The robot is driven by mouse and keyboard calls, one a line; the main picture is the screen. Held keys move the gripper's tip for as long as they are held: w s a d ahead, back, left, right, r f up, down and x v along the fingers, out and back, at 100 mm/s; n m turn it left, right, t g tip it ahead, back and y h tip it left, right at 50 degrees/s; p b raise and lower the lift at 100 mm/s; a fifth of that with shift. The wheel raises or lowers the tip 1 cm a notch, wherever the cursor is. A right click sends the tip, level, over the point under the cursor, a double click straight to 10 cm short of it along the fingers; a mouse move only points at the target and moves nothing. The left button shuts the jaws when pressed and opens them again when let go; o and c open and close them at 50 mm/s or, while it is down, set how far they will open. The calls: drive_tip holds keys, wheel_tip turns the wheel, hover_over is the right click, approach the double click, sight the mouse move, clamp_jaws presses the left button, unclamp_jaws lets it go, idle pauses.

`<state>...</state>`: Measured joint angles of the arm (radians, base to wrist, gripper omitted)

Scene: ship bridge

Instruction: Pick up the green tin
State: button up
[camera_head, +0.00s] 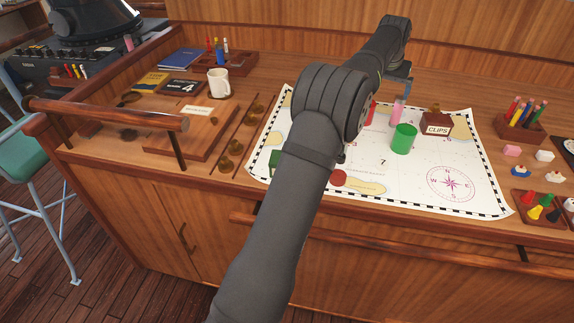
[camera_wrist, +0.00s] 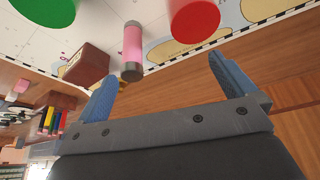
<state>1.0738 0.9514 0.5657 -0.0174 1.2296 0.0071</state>
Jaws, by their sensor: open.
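A green tin (camera_head: 403,139), a plain upright cylinder, stands on the chart right of my arm in the head view. A round green shape (camera_wrist: 42,10), likely the same tin, is cut off at the top left of the wrist view. My gripper (camera_wrist: 164,68) is open, with nothing between its blue fingers. Another green thing (camera_head: 274,160) shows partly at the arm's left side.
Close behind the tin stand a pink and grey cylinder (camera_head: 397,111), a red cylinder (camera_head: 371,112) and a brown CLIPS box (camera_head: 437,124). A red round thing (camera_head: 339,178) lies near the front. The chart (camera_head: 410,188) is clear in front of the tin.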

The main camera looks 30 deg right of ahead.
drive_tip(key=s+a+r+n+t, duration=0.15)
drive_tip(key=a+r, duration=0.25)
drive_tip(key=a, duration=1.1)
drive_tip(key=a+r+n, duration=0.2)
drive_tip(key=a+r, duration=0.1)
drive_tip(key=a, duration=1.3)
drive_tip(key=s+a+f+y, duration=0.1)
drive_tip(key=s+a, duration=0.2)
drive_tip(key=a, duration=0.2)
drive_tip(key=s+a+f, duration=0.2)
drive_tip(key=a, duration=0.3)
drive_tip(key=shift+n, duration=0.45)
drive_tip(key=x, duration=1.1)
drive_tip(key=shift+w+a+f, duration=0.1)
drive_tip(key=shift+a+f, duration=0.1)
drive_tip(key=shift+f, duration=0.1)
drive_tip(key=shift+x, duration=2.6)
drive_tip(key=shift+d, duration=0.1)
drive_tip(key=c, duration=1)
